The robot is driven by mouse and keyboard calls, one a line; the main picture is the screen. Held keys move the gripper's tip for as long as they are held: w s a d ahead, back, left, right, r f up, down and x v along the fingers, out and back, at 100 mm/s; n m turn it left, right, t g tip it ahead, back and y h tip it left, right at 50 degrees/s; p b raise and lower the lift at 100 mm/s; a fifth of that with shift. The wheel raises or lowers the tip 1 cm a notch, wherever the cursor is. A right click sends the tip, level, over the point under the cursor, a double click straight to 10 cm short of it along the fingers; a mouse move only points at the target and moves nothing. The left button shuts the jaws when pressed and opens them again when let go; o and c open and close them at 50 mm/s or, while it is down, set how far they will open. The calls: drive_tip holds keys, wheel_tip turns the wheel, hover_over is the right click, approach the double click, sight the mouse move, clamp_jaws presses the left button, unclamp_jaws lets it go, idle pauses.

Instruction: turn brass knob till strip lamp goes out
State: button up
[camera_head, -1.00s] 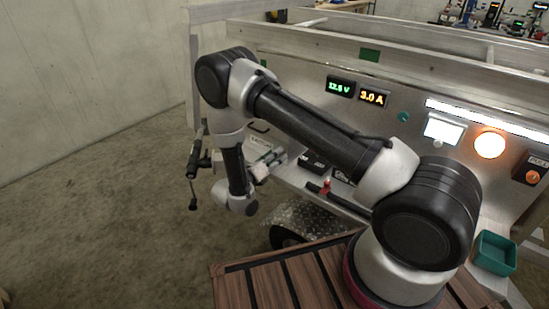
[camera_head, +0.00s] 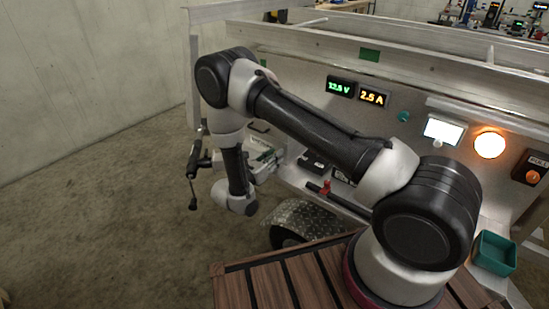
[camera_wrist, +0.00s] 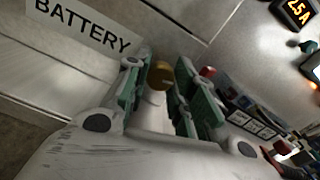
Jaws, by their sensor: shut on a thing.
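The brass knob (camera_wrist: 160,75) shows in the wrist view between the green-padded fingers of my gripper (camera_wrist: 154,84), beside the BATTERY label. The fingers are shut on it. In the head view my gripper (camera_head: 265,162) is at the left end of the trailer's side panel, and the knob cannot be made out there. The strip lamp (camera_head: 487,118) at the upper right of the panel is dark.
The amber display (camera_head: 373,96) reads 2.5 A, beside a green voltage display (camera_head: 340,88). A round lamp (camera_head: 489,145) and a white screen (camera_head: 443,131) are lit. A red switch (camera_head: 326,187) and black parts sit right of my gripper. A green bin (camera_head: 494,252) stands at lower right.

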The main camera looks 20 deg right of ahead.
drive_tip(key=o, duration=1)
drive_tip(key=shift+o, duration=0.2)
drive_tip(key=v, duration=1.2)
